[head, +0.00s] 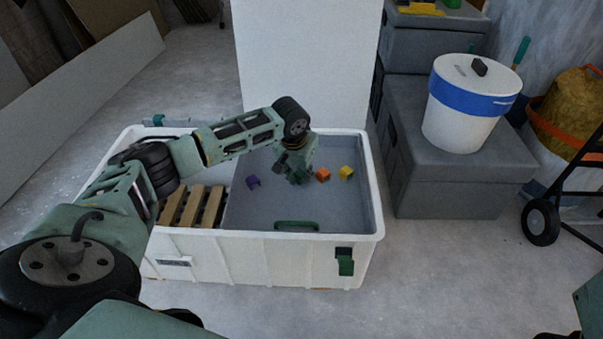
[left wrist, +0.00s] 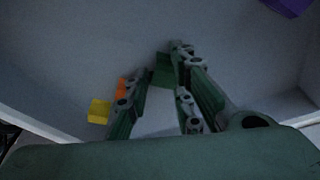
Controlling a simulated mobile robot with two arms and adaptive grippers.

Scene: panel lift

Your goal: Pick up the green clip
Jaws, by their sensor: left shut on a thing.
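My left gripper (head: 297,172) reaches down into the white bin, over its grey floor panel. In the left wrist view the fingers of my left gripper (left wrist: 165,76) are shut on the green clip (left wrist: 164,69), which shows between the fingertips. In the head view the green clip cannot be told apart from the green fingers. Whether it touches the panel is unclear. My right gripper is not in view.
An orange clip (head: 323,175) and a yellow clip (head: 346,172) lie close right of the gripper, a purple clip (head: 253,182) to its left. The white bin (head: 250,247) has walls all round and wooden slats (head: 192,206). A white panel (head: 306,60) stands behind.

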